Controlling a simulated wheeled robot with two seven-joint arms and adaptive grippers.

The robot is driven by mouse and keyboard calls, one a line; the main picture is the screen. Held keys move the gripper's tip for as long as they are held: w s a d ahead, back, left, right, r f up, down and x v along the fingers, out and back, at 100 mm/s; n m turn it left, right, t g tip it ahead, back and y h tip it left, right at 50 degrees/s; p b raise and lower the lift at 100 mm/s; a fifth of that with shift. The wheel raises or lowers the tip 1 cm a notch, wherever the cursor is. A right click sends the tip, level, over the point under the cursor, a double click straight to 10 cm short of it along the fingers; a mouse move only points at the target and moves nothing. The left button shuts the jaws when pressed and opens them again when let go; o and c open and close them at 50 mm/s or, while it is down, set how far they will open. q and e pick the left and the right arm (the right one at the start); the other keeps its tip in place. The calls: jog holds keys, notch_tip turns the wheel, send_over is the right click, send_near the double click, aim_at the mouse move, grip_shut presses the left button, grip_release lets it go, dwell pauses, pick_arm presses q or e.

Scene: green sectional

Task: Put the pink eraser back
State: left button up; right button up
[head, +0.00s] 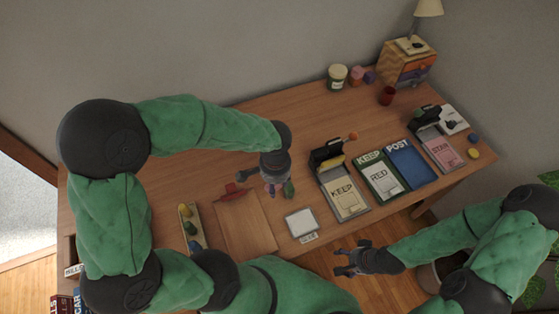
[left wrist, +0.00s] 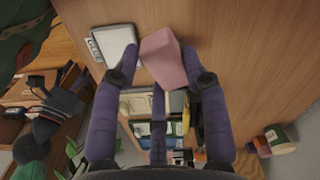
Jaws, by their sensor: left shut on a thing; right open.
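My left gripper (head: 274,184) is above the middle of the desk in the head view. In the left wrist view, its fingers (left wrist: 160,62) are shut on the pink eraser (left wrist: 166,54), a pale pink block held at the fingertips. I cannot make out the eraser in the head view, where the gripper and arm seem to hide it. A white square tray (head: 301,222) with a small label lies on the desk right of and below this gripper. It also shows in the left wrist view (left wrist: 116,45). My right gripper (head: 347,262) is open and empty, off the desk's front edge.
A tan tray (head: 183,211) with several coloured pieces and a brown board (head: 246,220) lie left of the white tray. The desk's back middle (head: 295,120) is clear.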

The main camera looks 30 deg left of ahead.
pick_arm(q)
jog(key=w+a+f+b, duration=0.1)
jog(key=w+a+f, duration=0.1)
jog(key=w+f, duration=0.1)
jog(key=w+a+f+b, duration=0.1)
jog(key=w+a+f, duration=0.1)
jog(key=w+f, duration=0.1)
jog(key=w+a+f+b, duration=0.2)
jog(key=w+a+f, duration=0.1)
jog(key=w, duration=0.2)
jog(key=shift+a, duration=0.1)
jog(key=shift+w+a+f+b, duration=0.15)
jog(key=shift+f+b, duration=0.35)
jog(key=shift+f, duration=0.5)
jog(key=shift+w+a+f+b, duration=0.1)
jog(key=shift+f+b, duration=0.4)
jog(key=shift+f, duration=0.45)
jog(key=shift+f, duration=0.15)
jog(key=o, duration=1)
jog(key=shift+d, duration=0.1)
